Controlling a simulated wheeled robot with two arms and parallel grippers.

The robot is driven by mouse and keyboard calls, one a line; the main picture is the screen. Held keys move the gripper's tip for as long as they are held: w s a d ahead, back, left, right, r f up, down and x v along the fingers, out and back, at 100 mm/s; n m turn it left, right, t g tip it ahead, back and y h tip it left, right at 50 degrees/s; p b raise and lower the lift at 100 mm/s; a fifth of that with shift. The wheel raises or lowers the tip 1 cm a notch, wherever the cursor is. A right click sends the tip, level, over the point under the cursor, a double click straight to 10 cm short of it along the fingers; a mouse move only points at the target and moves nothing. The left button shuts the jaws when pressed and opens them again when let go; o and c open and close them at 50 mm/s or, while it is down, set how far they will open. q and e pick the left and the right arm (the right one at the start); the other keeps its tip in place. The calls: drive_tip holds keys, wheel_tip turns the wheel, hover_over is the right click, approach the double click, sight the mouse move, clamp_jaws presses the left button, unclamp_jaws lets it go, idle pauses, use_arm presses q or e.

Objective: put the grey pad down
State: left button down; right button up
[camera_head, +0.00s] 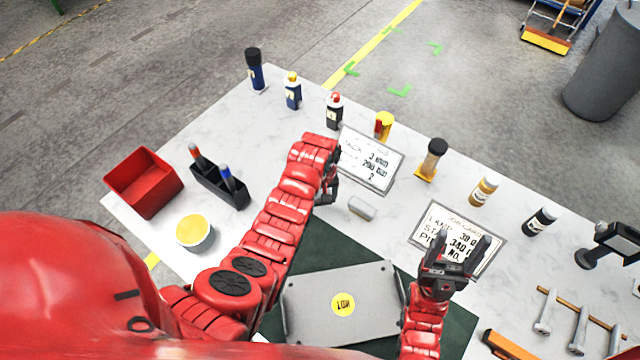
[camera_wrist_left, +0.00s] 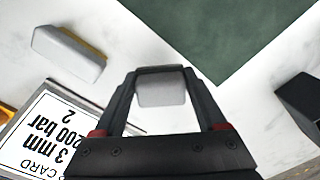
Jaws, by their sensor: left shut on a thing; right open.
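My left gripper (camera_head: 330,188) is low over the table between the green mat and a job card. In the left wrist view the left gripper (camera_wrist_left: 162,90) is shut on a small grey pad (camera_wrist_left: 162,88), held between its fingertips. In the head view the held pad is hidden by the arm and gripper. A second light grey block (camera_head: 362,207) with a yellowish side lies on the table; it also shows in the left wrist view (camera_wrist_left: 68,54). My right gripper (camera_head: 456,246) is open and empty, above the right job card.
A dark green mat (camera_head: 318,247) bears a grey plate (camera_head: 375,290) with a yellow HOT label. Job cards (camera_head: 369,160) (camera_head: 428,222) lie beyond it. A black marker holder (camera_head: 218,187), red bin (camera_head: 148,186) and white tub (camera_head: 197,238) stand left. Several bottles line the far edge.

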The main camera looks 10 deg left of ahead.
use_arm(q)
drive_tip(key=w+b, duration=0.1)
drive_tip(key=w, duration=0.1)
drive_tip(key=w+a+f+b, duration=0.1)
drive_tip(key=b, duration=0.1)
drive_tip(key=w+a+b, duration=0.1)
drive_tip(key=w+b, duration=0.1)
drive_tip(key=shift+w+f, duration=0.2)
drive_tip(key=shift+w, duration=0.1)
drive_tip(key=shift+w+a+r+b, duration=0.1)
drive_tip(key=shift+w+r+b, duration=0.1)
drive_tip(key=shift+w+b, duration=0.35)
drive_tip(key=shift+w+a+f+b, duration=0.1)
drive_tip(key=shift+w+f+b, duration=0.05)
drive_tip(key=shift+b, duration=0.35)
wheel_tip(320, 180, down, 3)
drive_tip(key=shift+r+b, duration=0.1)
drive_tip(key=shift+b, duration=0.85)
drive_tip(key=shift+f, duration=0.2)
